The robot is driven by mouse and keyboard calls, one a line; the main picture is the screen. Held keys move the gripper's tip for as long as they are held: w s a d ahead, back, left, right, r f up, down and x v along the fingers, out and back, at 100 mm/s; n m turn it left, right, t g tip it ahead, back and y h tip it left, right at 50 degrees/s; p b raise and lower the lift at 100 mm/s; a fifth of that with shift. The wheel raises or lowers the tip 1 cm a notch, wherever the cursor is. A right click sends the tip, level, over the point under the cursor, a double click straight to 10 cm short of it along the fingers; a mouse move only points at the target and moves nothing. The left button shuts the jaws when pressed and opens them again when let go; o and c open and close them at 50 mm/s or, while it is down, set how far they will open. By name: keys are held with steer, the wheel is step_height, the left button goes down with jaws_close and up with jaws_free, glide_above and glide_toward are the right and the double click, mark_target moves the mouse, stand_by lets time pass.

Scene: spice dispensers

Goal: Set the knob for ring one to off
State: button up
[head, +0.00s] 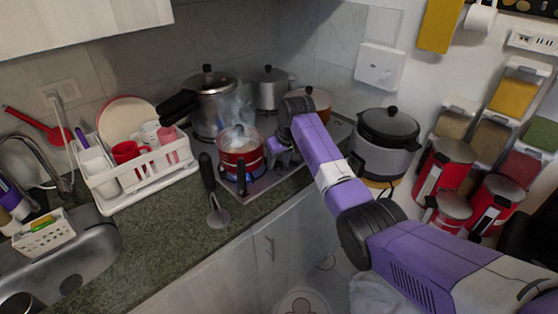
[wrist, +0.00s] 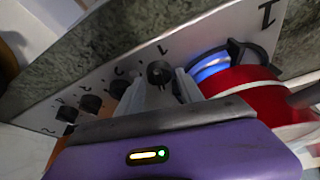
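In the wrist view, a row of dark knobs runs along the pale hob panel. The rightmost knob (wrist: 158,73), beside a dark mark that looks like a 1, sits closest to the lit ring. My gripper (wrist: 160,84) has its two grey fingers apart, one on each side of this knob; whether they touch it I cannot tell. The lit ring (wrist: 212,66) glows blue under the red pot (wrist: 245,92), and a large 1 is printed near it. In the head view, my gripper (head: 279,154) is right of the steaming red pot (head: 241,160), and it hides the knobs.
Other knobs (wrist: 91,103) continue to the left in the wrist view. A large steel pot (head: 213,105) and other pots stand behind on the hob. A rice cooker (head: 384,145) is to the right. A dish rack (head: 135,180) and a ladle (head: 218,215) are to the left.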

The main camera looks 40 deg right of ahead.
jaws_close()
steer(key=shift+d+n+y, duration=0.1)
steer(key=shift+n+y, duration=0.5)
steer(key=shift+n, duration=0.9)
steer(key=shift+o, duration=1.8)
jaws_free()
steer(key=v, duration=0.7)
steer(key=shift+s+r+b, duration=0.2)
steer(key=shift+r+b, duration=0.15)
steer(key=shift+b, duration=0.05)
